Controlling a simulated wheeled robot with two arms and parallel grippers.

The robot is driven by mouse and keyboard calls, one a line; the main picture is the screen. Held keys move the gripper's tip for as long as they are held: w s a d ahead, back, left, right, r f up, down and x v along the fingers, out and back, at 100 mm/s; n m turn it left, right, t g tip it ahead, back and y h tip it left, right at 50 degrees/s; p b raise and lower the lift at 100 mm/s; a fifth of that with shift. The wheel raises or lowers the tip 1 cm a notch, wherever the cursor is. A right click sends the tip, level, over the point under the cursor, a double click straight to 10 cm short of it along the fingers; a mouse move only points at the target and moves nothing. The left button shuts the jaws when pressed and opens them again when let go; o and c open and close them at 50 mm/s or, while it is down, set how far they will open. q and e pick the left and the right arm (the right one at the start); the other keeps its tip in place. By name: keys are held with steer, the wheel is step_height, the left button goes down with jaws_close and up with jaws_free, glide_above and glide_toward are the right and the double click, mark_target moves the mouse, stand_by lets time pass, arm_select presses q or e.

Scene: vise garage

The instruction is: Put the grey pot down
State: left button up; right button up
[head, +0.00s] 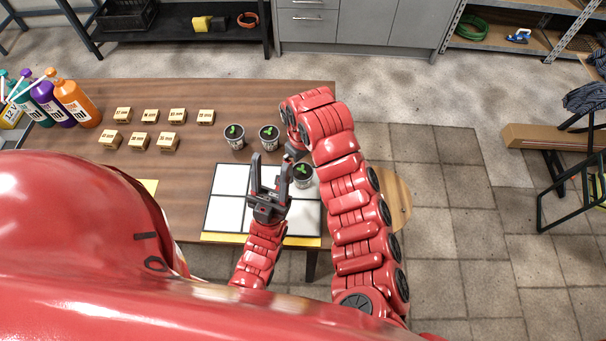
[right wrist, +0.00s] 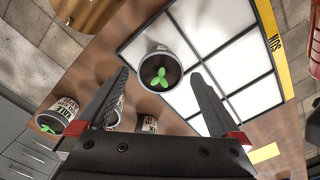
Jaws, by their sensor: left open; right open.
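A grey pot (head: 303,182) with a green seedling stands upright at the upper right cells of the white gridded panel (head: 228,180). In the right wrist view this pot (right wrist: 158,55) shows between the fingertips of my right gripper (right wrist: 159,76). My left gripper (head: 270,162) is open and empty above the panel, left of the pot.
Several small labelled blocks (head: 168,142) stand in rows on the table (head: 190,95). Coloured bottles (head: 80,102) are at its left end. A round wooden surface (head: 397,200) is beside the right arm. Grey cabinets (head: 370,25) stand beyond the open floor.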

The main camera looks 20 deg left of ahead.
mark_target(302, 171)
step_height(302, 171, up, 5)
steer(key=shift+a+r+p, duration=0.1)
steer(key=shift+p, duration=0.9)
steer(key=shift+r, duration=0.45)
steer(key=shift+w, duration=0.1)
